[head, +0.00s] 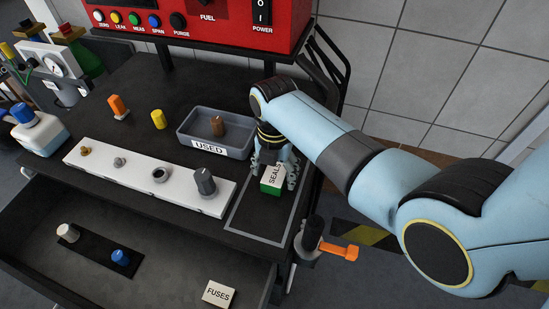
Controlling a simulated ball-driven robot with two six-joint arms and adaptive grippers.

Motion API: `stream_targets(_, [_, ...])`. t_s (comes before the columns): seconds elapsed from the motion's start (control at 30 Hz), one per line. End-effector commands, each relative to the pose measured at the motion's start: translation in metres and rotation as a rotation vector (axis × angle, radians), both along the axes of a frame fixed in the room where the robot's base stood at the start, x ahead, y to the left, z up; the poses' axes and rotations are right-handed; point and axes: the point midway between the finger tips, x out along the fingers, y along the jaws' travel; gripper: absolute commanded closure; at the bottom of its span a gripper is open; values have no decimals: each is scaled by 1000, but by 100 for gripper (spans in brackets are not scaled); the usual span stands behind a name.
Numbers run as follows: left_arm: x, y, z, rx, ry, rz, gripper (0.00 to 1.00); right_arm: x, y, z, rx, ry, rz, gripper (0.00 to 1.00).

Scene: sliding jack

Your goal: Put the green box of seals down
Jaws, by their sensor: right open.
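The green box of seals (271,188), with a white top lettered SEALS, is on the dark bench top inside a grey outlined rectangle (239,227), near its upper part. My right gripper (274,174) comes down over the box from above. Its fingers are open, one at each side of the box. Whether a finger touches the box I cannot tell. My left gripper is not in view.
A grey tray labelled USED (185,140) with a brown piece inside stands left of my right gripper. A white strip with fittings (130,178) lies in front. A box labelled FUSES (218,294) lies in the open drawer (160,277). An orange-handled tool (338,251) hangs right of the bench.

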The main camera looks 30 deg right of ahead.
Motion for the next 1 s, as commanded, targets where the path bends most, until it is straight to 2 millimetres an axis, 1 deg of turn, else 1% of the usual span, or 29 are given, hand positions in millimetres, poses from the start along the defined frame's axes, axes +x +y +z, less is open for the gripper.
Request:
stream_targets(0.17, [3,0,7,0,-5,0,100,1,0,36,0,-5,-1,30])
stream_targets(0.3, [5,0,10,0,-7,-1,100,1,1,68,1,-4,-1,30])
stream_targets(0.4, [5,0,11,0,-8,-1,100,1,1,88,2,-4,0,30])
stream_targets(0.5, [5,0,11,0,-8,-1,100,1,1,103,1,-3,0,30])
stream_targets(0.6, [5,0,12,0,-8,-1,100,1,0,112,1,-1,0,30])
stream_targets(0.7, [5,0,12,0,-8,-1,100,0,0,115,0,0,0,30])
stream_targets(1.0, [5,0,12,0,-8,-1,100,0,0,116,0,0,0,30])
